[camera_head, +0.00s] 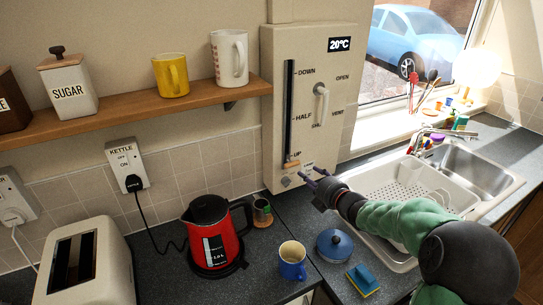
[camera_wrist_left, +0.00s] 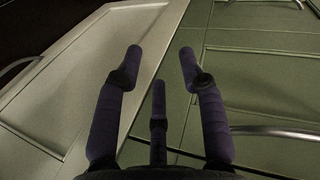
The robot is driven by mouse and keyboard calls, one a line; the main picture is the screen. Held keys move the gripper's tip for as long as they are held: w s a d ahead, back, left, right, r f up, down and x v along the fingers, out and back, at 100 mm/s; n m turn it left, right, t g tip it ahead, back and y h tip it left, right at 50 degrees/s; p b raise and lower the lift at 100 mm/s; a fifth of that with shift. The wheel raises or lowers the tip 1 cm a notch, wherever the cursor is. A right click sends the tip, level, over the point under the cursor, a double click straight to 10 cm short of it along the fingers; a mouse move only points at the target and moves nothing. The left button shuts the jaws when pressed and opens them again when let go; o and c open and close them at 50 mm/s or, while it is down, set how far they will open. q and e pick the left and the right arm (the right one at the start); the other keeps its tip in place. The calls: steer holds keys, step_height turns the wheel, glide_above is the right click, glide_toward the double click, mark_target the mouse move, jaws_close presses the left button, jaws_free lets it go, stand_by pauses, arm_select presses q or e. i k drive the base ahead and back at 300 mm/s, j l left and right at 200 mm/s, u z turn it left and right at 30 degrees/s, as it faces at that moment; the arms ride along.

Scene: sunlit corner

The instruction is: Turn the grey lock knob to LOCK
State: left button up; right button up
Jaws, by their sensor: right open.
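A beige wall panel (camera_head: 274,130) carries a vertical slider slot marked DOWN, HALF and UP, with an orange-brown slider (camera_head: 292,164) at its bottom. A white handle (camera_head: 321,90) sits beside the OPEN and VENT labels. A small grey shape, apparently the lock knob (camera_head: 307,169), is low on the panel at its right. Its setting and lettering are too small to read. My right gripper (camera_head: 311,178) is open, its fingertips at or just in front of this spot, partly covering it; contact cannot be told. My left gripper (camera_wrist_left: 160,62) is open and empty in the left wrist view.
A red kettle (camera_head: 208,230), blue mug (camera_head: 292,262), blue lid (camera_head: 334,245) and sponge (camera_head: 362,280) stand on the dark counter below. A sink with a white drainer (camera_head: 400,185) is at right. A shelf (camera_head: 150,110) is at left. Cabinet doors (camera_wrist_left: 245,80) face my left gripper.

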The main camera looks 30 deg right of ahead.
mark_target(286, 182)
steer(key=k+j, duration=0.1)
steer(key=k, duration=0.9)
